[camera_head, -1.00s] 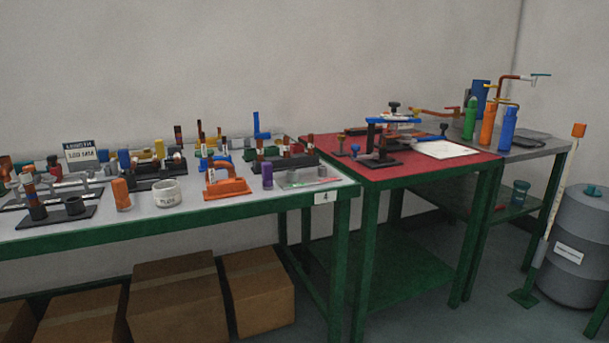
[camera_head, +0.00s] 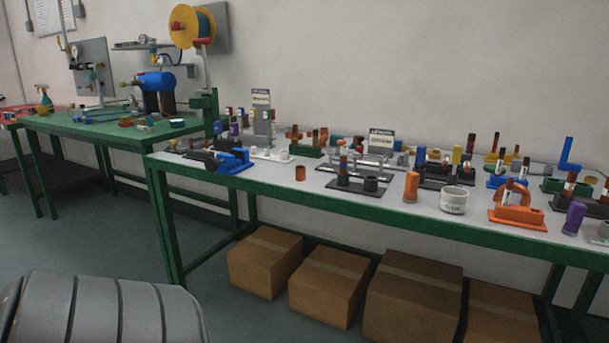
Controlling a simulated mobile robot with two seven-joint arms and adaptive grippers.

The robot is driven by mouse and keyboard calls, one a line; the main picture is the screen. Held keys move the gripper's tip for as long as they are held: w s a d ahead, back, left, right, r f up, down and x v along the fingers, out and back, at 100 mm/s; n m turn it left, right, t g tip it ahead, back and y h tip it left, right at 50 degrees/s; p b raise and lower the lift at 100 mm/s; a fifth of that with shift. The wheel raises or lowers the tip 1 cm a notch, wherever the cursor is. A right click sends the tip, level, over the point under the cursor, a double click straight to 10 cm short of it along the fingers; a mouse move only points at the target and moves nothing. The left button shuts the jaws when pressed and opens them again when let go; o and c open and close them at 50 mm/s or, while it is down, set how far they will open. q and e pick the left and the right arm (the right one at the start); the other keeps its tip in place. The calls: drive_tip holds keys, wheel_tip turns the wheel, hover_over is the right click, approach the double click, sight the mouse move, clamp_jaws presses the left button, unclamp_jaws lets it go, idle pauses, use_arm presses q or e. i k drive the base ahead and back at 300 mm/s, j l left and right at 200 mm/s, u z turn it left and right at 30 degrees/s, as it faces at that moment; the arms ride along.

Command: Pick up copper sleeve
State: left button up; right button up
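A small copper-coloured sleeve (camera_head: 300,173) stands upright on the grey top of the long workbench (camera_head: 272,193), near its front edge and left of a black fixture. It stands apart from the things around it. More copper-coloured pieces (camera_head: 308,137) sit on a dark green holder further back. Neither of my grippers is in view.
A black fixture (camera_head: 357,184), an orange cylinder (camera_head: 411,187) and a white jar (camera_head: 454,200) stand to the right. A blue clamp (camera_head: 235,160) is to the left. Cardboard boxes (camera_head: 327,285) lie under the bench. A green table (camera_head: 95,130) stands at the left.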

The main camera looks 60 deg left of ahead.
sight(299, 169)
drive_tip(key=u, duration=1.85)
